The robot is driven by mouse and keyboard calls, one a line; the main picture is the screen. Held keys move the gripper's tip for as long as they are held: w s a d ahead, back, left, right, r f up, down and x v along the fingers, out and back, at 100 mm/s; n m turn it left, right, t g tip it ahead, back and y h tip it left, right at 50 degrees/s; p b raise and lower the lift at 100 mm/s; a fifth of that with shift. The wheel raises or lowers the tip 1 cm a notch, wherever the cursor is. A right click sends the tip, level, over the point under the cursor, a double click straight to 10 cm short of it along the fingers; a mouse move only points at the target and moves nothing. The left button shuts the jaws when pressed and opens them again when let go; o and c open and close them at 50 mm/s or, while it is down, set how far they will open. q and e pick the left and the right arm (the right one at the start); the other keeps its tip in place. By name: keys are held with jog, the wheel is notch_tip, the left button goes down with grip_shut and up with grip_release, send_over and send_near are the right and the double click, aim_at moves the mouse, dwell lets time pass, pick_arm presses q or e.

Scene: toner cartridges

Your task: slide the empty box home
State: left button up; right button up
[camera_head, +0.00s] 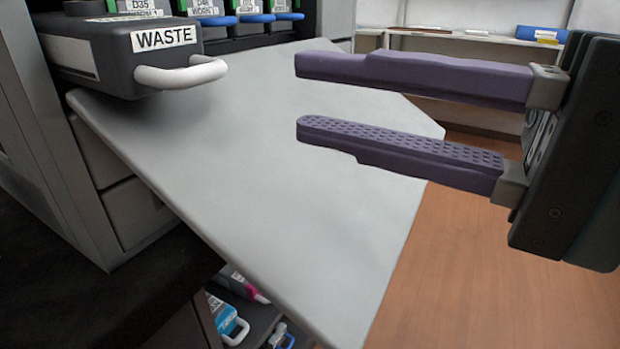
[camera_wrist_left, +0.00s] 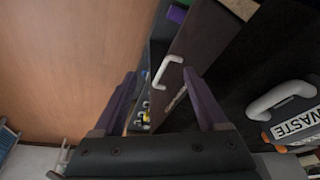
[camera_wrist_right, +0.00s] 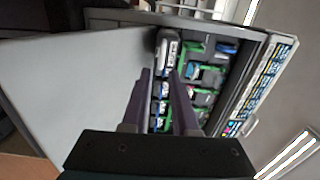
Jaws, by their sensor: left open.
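The dark grey box labelled WASTE (camera_head: 110,58), with a white loop handle (camera_head: 182,73), sticks out of its slot at the upper left of the head view. Its labelled front also shows at the right edge of the left wrist view (camera_wrist_left: 296,122). Its inside is not visible. My right gripper (camera_head: 298,95) is open and empty, with purple fingers apart above the light grey panel, to the right of the box. My left gripper (camera_wrist_left: 160,78) is outside the head view.
A light grey open panel (camera_head: 270,190) extends below and beside the box. Labelled cartridges with blue handles (camera_head: 215,20) stand in slots behind. More cartridges (camera_head: 228,320) sit low under the panel. A dark door with a white handle (camera_wrist_left: 168,70) shows in the left wrist view.

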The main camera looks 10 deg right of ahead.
aim_at(207, 74)
jog(key=p+x, duration=0.1)
jog(key=x, duration=0.3)
jog(key=p+x, duration=0.1)
jog(key=x, duration=0.3)
jog(key=shift+w+r, duration=0.15)
jog(key=shift+r, duration=0.1)
pick_arm(q)
jog(key=shift+d+r+p, duration=0.1)
jog(key=shift+r+p, duration=0.2)
jog(key=shift+r, duration=0.6)
pick_arm(e)
jog(key=shift+x, duration=0.95)
jog(key=shift+f, duration=0.1)
jog(key=shift+c, duration=0.3)
grip_shut()
